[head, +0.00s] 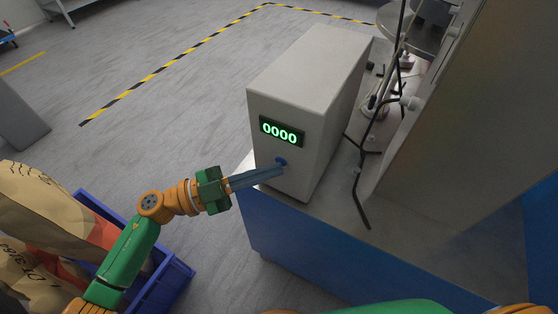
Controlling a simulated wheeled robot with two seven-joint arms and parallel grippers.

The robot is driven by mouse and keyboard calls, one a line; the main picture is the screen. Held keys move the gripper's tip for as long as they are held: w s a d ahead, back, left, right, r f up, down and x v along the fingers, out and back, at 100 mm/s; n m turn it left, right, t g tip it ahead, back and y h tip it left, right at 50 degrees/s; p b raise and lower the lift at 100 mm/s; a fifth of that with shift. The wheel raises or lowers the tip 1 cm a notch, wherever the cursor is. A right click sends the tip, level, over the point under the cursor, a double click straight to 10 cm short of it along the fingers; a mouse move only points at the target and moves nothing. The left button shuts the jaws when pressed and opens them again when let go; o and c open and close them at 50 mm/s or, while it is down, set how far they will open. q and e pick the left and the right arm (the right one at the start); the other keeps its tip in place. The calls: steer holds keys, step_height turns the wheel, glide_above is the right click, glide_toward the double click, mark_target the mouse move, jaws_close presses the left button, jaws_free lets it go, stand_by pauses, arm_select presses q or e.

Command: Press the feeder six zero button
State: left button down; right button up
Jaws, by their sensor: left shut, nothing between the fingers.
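The feeder box (303,92) is a pale grey case standing on a blue cabinet. Its front carries a display (282,131) with green digits reading 0000. Below the display is a small blue round button (281,161). My left gripper (280,170) is shut and empty, its fingers pointing right at the button. The fingertips are at or very close to the button's lower edge; I cannot tell whether they touch it. My right gripper is not in view; only part of an arm link shows at the bottom edge.
The blue cabinet (300,248) has a grey top with black bent rods (361,190) right of the box. A large grey panel rises at the right. A blue crate (180,275) with paper sacks (45,215) stands at lower left. Grey floor is open behind.

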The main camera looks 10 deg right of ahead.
arm_select(q)
steer(key=shift+s, duration=0.1)
steer(key=shift+s+a+p, duration=0.45)
steer(key=shift+s, duration=0.15)
steer(key=s+a+p, duration=0.1)
steer(key=s, duration=0.1)
steer(key=s+a+p, duration=0.1)
steer(key=s+a, duration=0.1)
steer(key=shift+w, duration=0.1)
stand_by(0.7)
